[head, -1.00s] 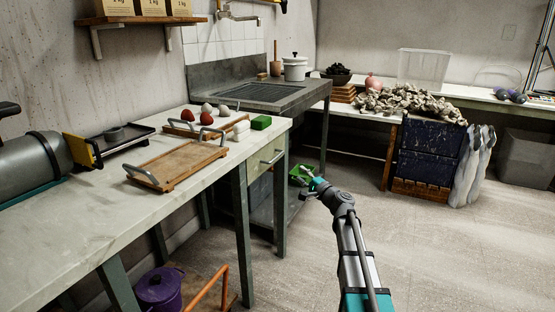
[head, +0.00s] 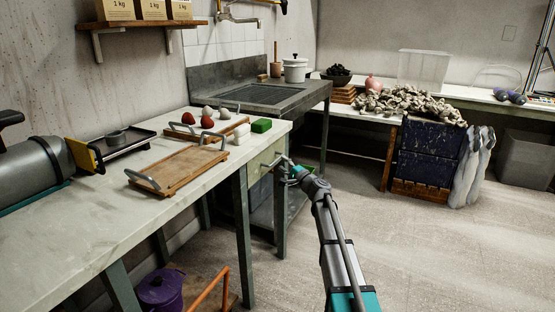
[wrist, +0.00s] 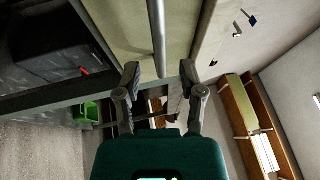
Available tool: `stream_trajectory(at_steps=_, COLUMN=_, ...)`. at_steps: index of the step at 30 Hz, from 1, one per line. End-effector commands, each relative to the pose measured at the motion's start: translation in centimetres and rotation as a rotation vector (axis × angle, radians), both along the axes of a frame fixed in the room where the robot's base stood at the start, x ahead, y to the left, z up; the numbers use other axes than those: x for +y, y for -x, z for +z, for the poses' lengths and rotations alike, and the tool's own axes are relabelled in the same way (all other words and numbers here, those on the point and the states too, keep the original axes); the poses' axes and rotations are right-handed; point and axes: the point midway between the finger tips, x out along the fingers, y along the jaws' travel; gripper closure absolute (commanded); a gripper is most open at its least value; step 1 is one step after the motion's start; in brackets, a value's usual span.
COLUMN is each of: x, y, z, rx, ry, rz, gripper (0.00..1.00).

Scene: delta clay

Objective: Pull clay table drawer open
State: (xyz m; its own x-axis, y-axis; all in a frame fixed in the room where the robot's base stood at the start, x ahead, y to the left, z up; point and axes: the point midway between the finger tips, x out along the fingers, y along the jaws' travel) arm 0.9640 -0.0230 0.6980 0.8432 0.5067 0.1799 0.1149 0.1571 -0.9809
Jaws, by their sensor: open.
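The clay table (head: 85,225) stands on the left with a pale worktop. Its drawer (head: 254,184) has a pale green front at the table's right end and looks shut. A metal bar handle (head: 270,161) runs across the front. My gripper (head: 289,165) is right at the drawer front, by the near right end of the handle. In the wrist view the handle (wrist: 157,35) runs down between the open fingers of my gripper (wrist: 160,73), against the pale drawer front (wrist: 115,22). I cannot tell whether either finger touches the bar.
A stone sink (head: 262,95) stands beyond. A purple pot (head: 160,288) is below the table. The floor (head: 430,240) to the right is clear.

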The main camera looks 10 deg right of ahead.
Motion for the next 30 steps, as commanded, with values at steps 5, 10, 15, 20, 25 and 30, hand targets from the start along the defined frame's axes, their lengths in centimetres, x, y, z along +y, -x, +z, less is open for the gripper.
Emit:
stream_trajectory(at_steps=5, x=1.2, y=-2.1, z=0.5, rx=0.0, ry=-0.001, rz=0.002, gripper=0.49)
stream_trajectory(at_steps=10, x=1.7, y=-2.9, z=0.7, rx=0.0, ry=-0.001, rz=0.001, gripper=0.49)
stream_trajectory(at_steps=15, x=1.9, y=-3.2, z=0.7, rx=0.001, ry=-0.001, rz=0.0, gripper=0.49)
stream_trajectory(at_steps=20, x=1.9, y=-3.1, z=0.7, rx=0.001, ry=-0.001, rz=0.0, gripper=0.49)
stream_trajectory(at_steps=25, x=1.9, y=-3.1, z=0.7, rx=0.0, ry=-0.001, rz=0.001, gripper=0.67)
stream_trajectory(at_steps=30, x=1.9, y=-3.1, z=0.7, rx=0.0, ry=-0.001, rz=0.001, gripper=0.99)
